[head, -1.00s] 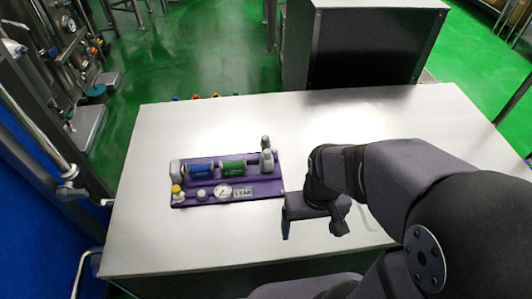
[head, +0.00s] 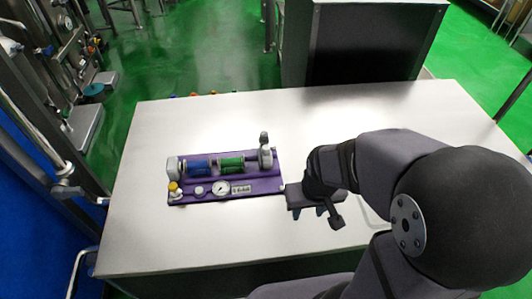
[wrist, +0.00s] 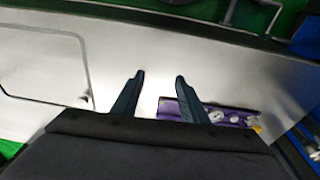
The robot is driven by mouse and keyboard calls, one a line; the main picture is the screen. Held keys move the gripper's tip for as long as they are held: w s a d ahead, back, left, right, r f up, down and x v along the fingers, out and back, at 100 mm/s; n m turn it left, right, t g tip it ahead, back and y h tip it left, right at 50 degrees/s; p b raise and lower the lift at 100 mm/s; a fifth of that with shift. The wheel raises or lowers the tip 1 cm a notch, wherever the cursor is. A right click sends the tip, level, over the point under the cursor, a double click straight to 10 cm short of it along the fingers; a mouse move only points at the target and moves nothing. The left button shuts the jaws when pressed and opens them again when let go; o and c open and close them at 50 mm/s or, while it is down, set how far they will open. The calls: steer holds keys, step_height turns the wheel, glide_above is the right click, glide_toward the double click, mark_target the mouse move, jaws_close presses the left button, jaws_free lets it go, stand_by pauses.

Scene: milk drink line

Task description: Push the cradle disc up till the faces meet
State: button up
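A purple fixture plate (head: 262,186) lies on the white table. A blue cylinder (head: 200,167) and a green cylinder (head: 231,163) lie in line on it, between a grey end block (head: 173,167) at left and a grey upright part (head: 265,155) at right. I cannot tell which face is the cradle disc or how wide any gap is. My gripper (wrist: 160,76) is open and empty, its two dark fingers apart. In the head view my gripper (head: 322,210) is just right of the plate. Part of the plate (wrist: 232,115) shows right of the fingers in the wrist view.
A round gauge (head: 221,188), a small label and a yellow-topped knob (head: 173,187) sit along the plate's near side. Small coloured items show beyond the table's far edge. The white table (head: 380,108) is mostly clear around the plate.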

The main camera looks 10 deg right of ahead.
mark_target(268, 152)
steer(key=w+f+t+b, duration=0.3)
steer(key=w+b, duration=0.1)
steer(key=w, duration=0.2)
steer(key=w+f+n+t+y+b, duration=0.1)
steer(key=w+f+t+b, duration=0.2)
steer(key=w, duration=0.4)
steer(key=w+f+n+t+b, duration=0.1)
steer(key=w+f+t+b, duration=0.2)
steer(key=w, duration=0.4)
steer(key=shift+a+f+t+y+b, duration=0.35)
steer(key=shift+f+b, duration=0.55)
steer(key=shift+b, duration=0.5)
steer(key=w+a+t+y+b, duration=0.1)
steer(key=b, duration=0.1)
steer(key=w+a+n+t+y+b, duration=0.1)
steer(key=w+t+b, duration=0.1)
steer(key=shift+a+f+y+b, duration=0.15)
steer(key=shift+a+y+b, duration=0.1)
steer(key=shift+b, duration=0.05)
steer(key=shift+w+a+r+t+y+b, duration=0.15)
steer(key=shift+a+t+y+b, duration=0.15)
steer(key=shift+t+b, duration=0.15)
steer(key=shift+a+r+t+y+b, duration=0.15)
steer(key=shift+t+y+b, duration=0.15)
steer(key=shift+t+b, duration=0.1)
steer(key=shift+a+r+t+y, duration=0.2)
steer(key=shift+r+t+y, duration=0.1)
steer(key=shift+r+t, duration=0.15)
steer(key=shift+x, duration=3.55)
